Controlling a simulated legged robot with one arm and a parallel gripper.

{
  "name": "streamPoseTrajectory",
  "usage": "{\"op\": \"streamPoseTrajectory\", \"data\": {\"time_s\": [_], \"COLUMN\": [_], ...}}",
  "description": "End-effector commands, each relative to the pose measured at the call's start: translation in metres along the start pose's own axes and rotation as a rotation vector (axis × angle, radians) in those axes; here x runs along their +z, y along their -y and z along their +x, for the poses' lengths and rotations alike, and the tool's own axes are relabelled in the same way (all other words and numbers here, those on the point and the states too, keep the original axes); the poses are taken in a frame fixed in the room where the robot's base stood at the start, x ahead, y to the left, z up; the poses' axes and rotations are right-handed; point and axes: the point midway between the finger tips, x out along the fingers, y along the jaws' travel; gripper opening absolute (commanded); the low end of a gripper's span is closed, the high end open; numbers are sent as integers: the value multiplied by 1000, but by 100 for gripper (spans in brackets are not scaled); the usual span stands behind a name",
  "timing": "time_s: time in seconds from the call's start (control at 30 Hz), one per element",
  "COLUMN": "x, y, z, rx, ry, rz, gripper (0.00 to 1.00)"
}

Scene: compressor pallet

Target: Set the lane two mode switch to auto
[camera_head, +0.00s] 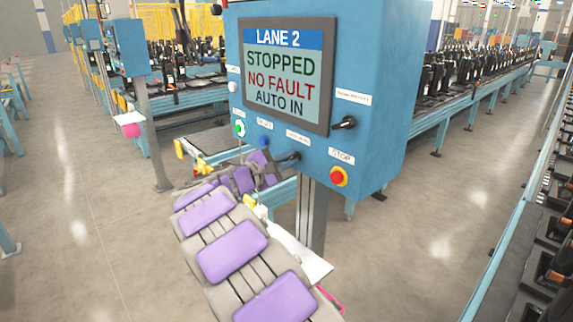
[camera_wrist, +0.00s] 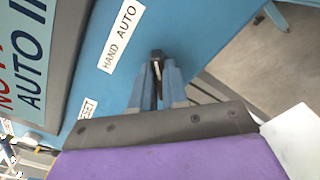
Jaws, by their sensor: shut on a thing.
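The lane two panel (camera_head: 375,80) is a blue box with a screen (camera_head: 287,78) reading LANE 2, STOPPED, NO FAULT, AUTO IN. The mode switch is a small black knob (camera_wrist: 157,54) beside the HAND AUTO label (camera_wrist: 120,36); this label also shows in the head view (camera_head: 298,137). My gripper (camera_wrist: 156,72) is shut on the knob. In the head view my gripper (camera_head: 286,159) reaches it from the lower left, under the screen. The fingers cover most of the knob, so I cannot tell which way it points.
A blue button (camera_head: 264,141) and a green-lit button (camera_head: 239,129) sit left of the switch. A red stop button (camera_head: 338,176) is to its right. Another black selector (camera_head: 344,123) sits right of the screen. A grey post (camera_head: 311,215) carries the panel. Conveyors stand behind; floor is clear at left.

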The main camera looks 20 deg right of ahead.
Motion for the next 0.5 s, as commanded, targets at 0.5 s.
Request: {"op": "streamPoseTrajectory", "data": {"time_s": [0.5], "x": [0], "y": [0], "z": [0], "rx": [0], "ry": [-1], "rz": [1], "gripper": [39]}}
